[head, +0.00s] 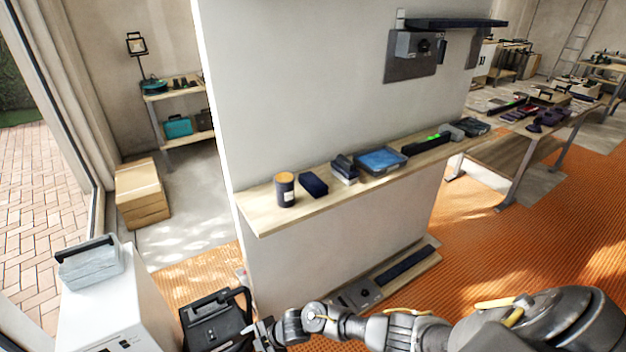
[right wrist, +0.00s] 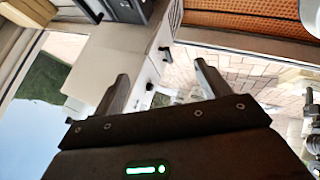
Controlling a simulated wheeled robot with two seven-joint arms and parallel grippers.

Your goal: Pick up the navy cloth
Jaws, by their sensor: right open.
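A small dark navy folded-looking item (head: 313,185) lies on the wooden wall shelf, just right of a dark jar; it may be the navy cloth, but I cannot tell for sure. My right arm reaches in from the right along the bottom of the head view. Its gripper (head: 260,334) is low, below and left of the shelf, beside a black case and well apart from the navy item. In the right wrist view the two fingers of this gripper (right wrist: 162,86) are spread with nothing between them. My left gripper is not in view.
The wall shelf (head: 262,218) also holds the jar (head: 285,189), a dark stack (head: 344,169), a blue-lidded box (head: 381,160) and a long dark tool. The black case (head: 215,322) and a white cabinet (head: 108,306) stand close to my gripper. Orange flooring (head: 480,240) is open to the right.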

